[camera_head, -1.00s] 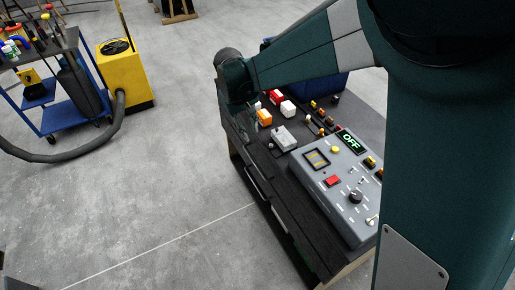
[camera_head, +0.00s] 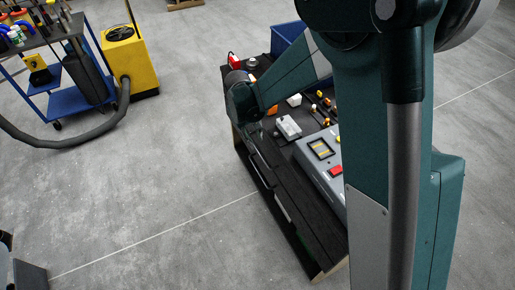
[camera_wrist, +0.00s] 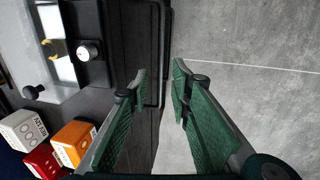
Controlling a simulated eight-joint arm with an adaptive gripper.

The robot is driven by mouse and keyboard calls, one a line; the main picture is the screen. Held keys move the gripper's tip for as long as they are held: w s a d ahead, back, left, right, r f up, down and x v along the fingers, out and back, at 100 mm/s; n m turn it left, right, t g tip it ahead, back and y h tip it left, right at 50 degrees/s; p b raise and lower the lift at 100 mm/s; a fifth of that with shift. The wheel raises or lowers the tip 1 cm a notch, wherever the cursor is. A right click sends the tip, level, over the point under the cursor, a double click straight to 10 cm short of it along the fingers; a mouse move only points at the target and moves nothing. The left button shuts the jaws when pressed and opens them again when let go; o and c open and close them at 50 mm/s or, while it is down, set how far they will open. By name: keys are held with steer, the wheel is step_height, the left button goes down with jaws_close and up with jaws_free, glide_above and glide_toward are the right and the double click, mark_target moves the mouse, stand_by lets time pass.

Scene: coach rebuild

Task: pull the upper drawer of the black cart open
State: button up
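The black cart (camera_head: 290,192) stands at the centre of the head view, its drawer side facing left and down. A thin bar-like handle shows along that side, but the head view does not separate the upper drawer clearly. In the wrist view, the cart's dark top (camera_wrist: 123,30) is at left, and a dark bar handle (camera_wrist: 166,45) runs along its edge. My gripper (camera_wrist: 160,70) is open, with green pads on either side of the strip where the handle ends. The handle lies ahead, between the fingertips; contact is not visible.
A blue trolley (camera_head: 82,112) and a yellow machine with a hose (camera_head: 130,62) stand left. The floor left of the cart is clear.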

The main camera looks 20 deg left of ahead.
mark_target(258, 150)
steer(key=shift+w+d+f+b, duration=0.15)
steer(key=shift+f+b, duration=0.1)
steer(key=shift+f, duration=1)
steer(key=shift+w+d+f+b, duration=0.2)
steer(key=shift+f, duration=1.05)
steer(key=shift+w+d+f+b, duration=0.15)
steer(key=shift+f+b, duration=0.1)
steer(key=shift+f, duration=1)
jaws_close()
